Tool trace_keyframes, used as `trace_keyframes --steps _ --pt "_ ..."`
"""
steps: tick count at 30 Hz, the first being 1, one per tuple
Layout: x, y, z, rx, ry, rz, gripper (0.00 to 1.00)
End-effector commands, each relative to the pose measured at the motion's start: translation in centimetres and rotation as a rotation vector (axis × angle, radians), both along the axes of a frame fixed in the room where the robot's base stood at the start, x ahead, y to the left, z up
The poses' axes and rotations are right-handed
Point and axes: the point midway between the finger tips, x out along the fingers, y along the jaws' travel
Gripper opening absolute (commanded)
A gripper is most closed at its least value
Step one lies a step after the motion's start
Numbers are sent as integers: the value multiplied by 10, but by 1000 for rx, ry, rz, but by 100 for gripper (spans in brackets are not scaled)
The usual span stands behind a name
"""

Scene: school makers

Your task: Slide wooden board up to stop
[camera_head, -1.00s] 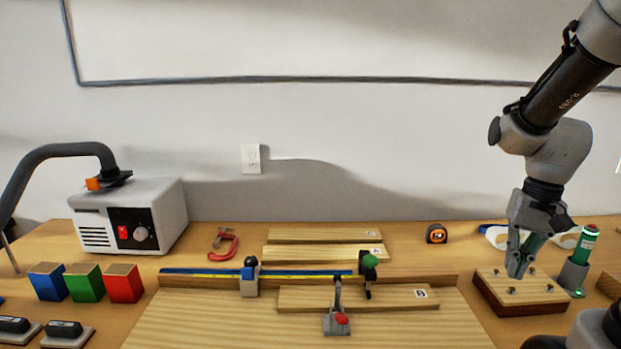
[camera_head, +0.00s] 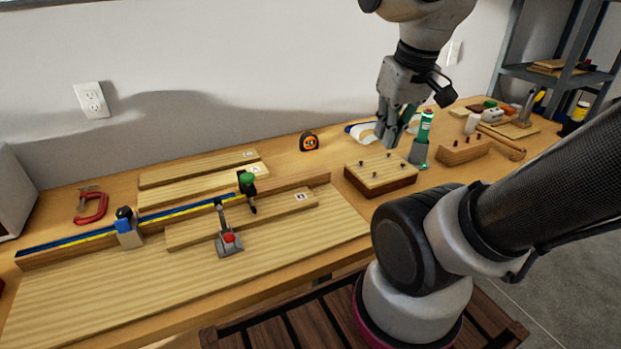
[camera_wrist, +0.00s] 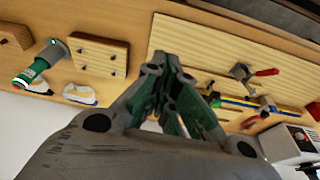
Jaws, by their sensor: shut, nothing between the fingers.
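The wooden board (camera_head: 270,212), with a small label at its right end, lies on the wide base board (camera_head: 100,300) along the front of the fence (camera_head: 300,187). The stop (camera_head: 130,236), a grey block with a blue knob, sits on the fence left of the board. A small gap shows between the board's left end and the stop. A red-tipped toggle clamp (camera_head: 229,241) and a green-knobbed piece (camera_head: 247,186) stand at the board. My gripper (camera_head: 389,142) is shut and empty, well right of the board, above the bench. It also shows in the wrist view (camera_wrist: 172,75).
A block with several pegs (camera_head: 381,176) and a green bottle in a holder (camera_head: 424,135) are near my gripper. Two loose boards (camera_head: 195,167) lie behind the fence. A red clamp (camera_head: 91,206) and tape measure (camera_head: 308,142) lie on the bench.

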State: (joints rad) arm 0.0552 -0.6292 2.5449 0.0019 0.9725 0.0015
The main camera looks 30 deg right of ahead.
Motion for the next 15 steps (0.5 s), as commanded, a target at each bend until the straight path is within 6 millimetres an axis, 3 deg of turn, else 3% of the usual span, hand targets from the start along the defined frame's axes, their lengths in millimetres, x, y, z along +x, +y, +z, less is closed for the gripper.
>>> trace_keyframes --steps 8,15 --pt "53 -22 -60 105 274 -235 0" --pt "109 -38 -127 229 410 -661 0"
